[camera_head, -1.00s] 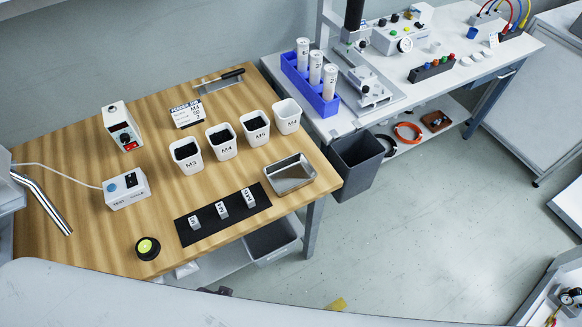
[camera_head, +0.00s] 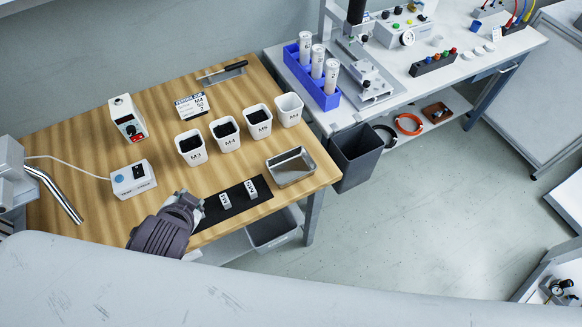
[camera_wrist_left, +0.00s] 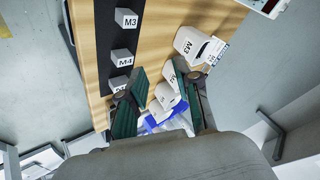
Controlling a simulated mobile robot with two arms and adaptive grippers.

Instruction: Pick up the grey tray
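The grey tray (camera_head: 290,168) is a shallow, shiny metal tray. It sits flat and empty near the right front edge of the wooden table, right of the black mat (camera_head: 236,207). My left gripper (camera_head: 192,203) is over the left end of the mat, well to the left of the tray and not touching it. In the left wrist view its two fingers (camera_wrist_left: 160,68) are apart with nothing held between them. I cannot make out the tray in the left wrist view. My right gripper is not in view.
Labelled white cups (camera_head: 191,148) stand in a row behind the mat. Small labelled blocks (camera_head: 225,200) stand on the mat, between my left gripper and the tray. A control box (camera_head: 133,180) is at left. A dark bin (camera_head: 357,158) stands beyond the table's right edge.

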